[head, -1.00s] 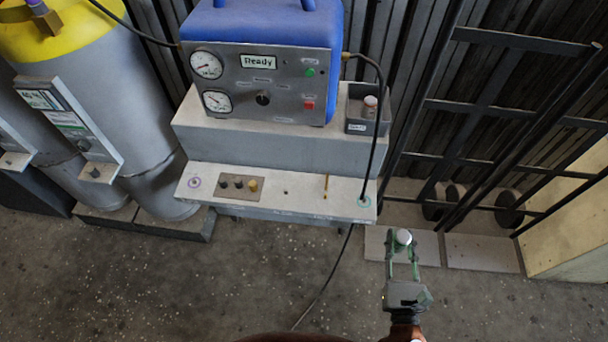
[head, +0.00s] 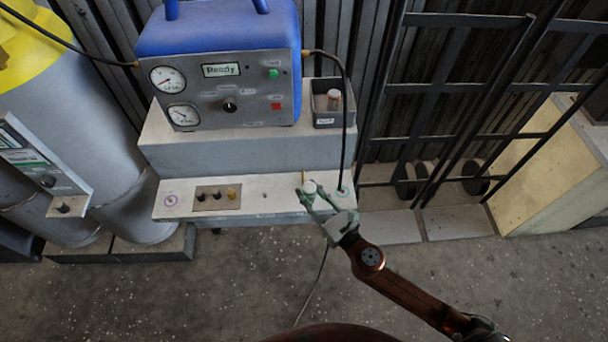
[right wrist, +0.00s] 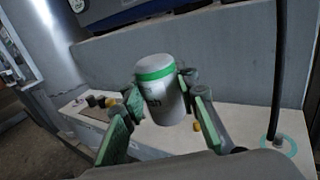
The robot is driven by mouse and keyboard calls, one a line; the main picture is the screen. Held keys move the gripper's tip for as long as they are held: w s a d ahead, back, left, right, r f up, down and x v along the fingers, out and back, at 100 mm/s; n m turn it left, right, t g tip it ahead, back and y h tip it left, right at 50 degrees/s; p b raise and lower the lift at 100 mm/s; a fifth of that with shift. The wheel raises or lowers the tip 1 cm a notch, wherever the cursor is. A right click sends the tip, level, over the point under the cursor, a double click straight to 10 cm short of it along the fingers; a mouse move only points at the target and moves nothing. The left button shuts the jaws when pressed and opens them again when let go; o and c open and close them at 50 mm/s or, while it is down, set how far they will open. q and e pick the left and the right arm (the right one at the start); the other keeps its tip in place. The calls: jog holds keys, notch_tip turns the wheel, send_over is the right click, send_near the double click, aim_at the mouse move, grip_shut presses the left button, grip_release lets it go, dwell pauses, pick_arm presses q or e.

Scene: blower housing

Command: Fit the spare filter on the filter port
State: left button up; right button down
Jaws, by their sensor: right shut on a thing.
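A white cylinder with a green band, which looks like the spare filter (head: 309,187), is held upright between the fingertips of my right gripper (head: 313,196). In the right wrist view the filter (right wrist: 161,92) fills the gap between the green-padded fingers (right wrist: 160,100). In the head view it appears over the front ledge (head: 265,185), beside a thin yellow stem (head: 303,177); its height above the ledge is unclear. I cannot tell for sure which fitting is the filter port. My left gripper is not in view.
A black hose (head: 346,120) runs down to a green-ringed fitting (head: 342,192) right of the gripper. A plate with several plugs (head: 216,197) lies left. A grey bin (head: 327,119) holds another cylinder (head: 334,99). The blue machine (head: 215,30) reads "Ready".

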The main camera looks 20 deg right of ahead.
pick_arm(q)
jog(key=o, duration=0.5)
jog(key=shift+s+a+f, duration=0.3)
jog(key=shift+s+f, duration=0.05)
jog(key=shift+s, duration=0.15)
pick_arm(e)
jog(key=w, duration=0.2)
jog(key=w+f+n+y, duration=0.1)
jog(key=shift+w+d+f+g, duration=0.1)
jog(key=shift+w+g, duration=0.2)
jog(key=shift+w, duration=0.1)
jog(key=w+y, duration=0.1)
jog(key=w+f+n+y, duration=0.1)
jog(key=w+d+g, duration=0.1)
jog(key=w, duration=0.1)
jog(key=shift+w+f+n+y+p, duration=0.1)
jog(key=shift+f+n+y+p, duration=0.2)
jog(key=shift+y, duration=0.1)
jog(key=shift+f, duration=0.2)
jog(key=shift+f+b, duration=0.9)
jog(key=shift+f, duration=0.05)
jog(key=shift+f+b, duration=0.75)
jog(key=shift+f, duration=0.35)
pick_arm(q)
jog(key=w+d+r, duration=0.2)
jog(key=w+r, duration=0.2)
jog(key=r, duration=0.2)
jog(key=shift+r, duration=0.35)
pick_arm(e)
jog(key=shift+d+r, duration=0.1)
